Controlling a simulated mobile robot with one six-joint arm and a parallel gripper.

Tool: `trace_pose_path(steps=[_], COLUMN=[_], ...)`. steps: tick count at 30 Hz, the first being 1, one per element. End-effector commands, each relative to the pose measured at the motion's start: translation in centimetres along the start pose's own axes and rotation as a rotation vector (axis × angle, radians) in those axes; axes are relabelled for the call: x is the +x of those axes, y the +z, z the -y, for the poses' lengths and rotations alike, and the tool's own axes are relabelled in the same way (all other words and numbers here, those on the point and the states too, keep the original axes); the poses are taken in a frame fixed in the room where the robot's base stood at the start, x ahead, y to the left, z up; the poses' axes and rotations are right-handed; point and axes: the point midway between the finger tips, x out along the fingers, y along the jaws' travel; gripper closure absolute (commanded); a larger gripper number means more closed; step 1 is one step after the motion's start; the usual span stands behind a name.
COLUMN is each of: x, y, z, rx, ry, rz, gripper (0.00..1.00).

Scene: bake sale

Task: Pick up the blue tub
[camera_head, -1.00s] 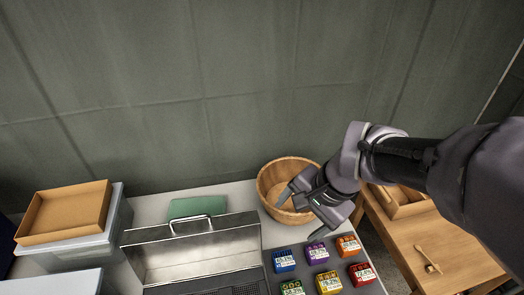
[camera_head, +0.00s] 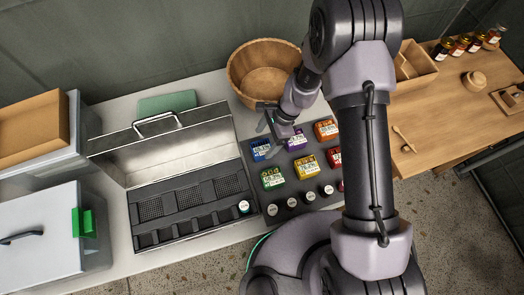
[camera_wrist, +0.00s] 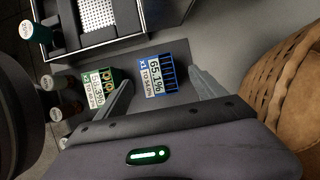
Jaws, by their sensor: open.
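The blue tub (camera_head: 260,149) is a small box with a white printed label. It stands at the back left corner of a dark mat (camera_head: 315,178) on the counter. My gripper (camera_head: 268,128) is open and empty, just behind and above the blue tub. In the wrist view the blue tub (camera_wrist: 161,70) shows between my two spread fingers (camera_wrist: 163,90), beyond their tips and apart from them. A green tub (camera_wrist: 100,88) shows beside it, near the left finger.
Purple (camera_head: 297,141), yellow (camera_head: 306,167), orange (camera_head: 326,130), red (camera_head: 334,157) and green (camera_head: 272,178) tubs share the mat. An open metal case (camera_head: 165,160) lies left. A wooden table (camera_head: 440,115) is right.

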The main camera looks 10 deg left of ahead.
Motion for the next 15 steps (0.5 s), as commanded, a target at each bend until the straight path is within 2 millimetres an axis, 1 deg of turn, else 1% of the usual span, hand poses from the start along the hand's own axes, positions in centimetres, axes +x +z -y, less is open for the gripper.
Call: trace_pose_path(steps=[1, 3, 6, 9, 14, 15], x=[1.3, 3.0, 4.5, 5.0, 4.8, 4.8], y=[-0.2, -0.4, -0.4, -0.3, -0.2, -0.2], z=[-0.2, -0.4, -0.5, -0.4, -0.4, -0.4], rx=[0.000, -0.001, -0.001, -0.001, -0.001, -0.001], ry=[0.002, 0.004, 0.003, 0.001, 0.001, 0.001], rz=[0.000, 0.001, 0.000, 0.001, 0.001, 0.001], gripper=[0.20, 0.20, 0.20, 0.20, 0.20, 0.24])
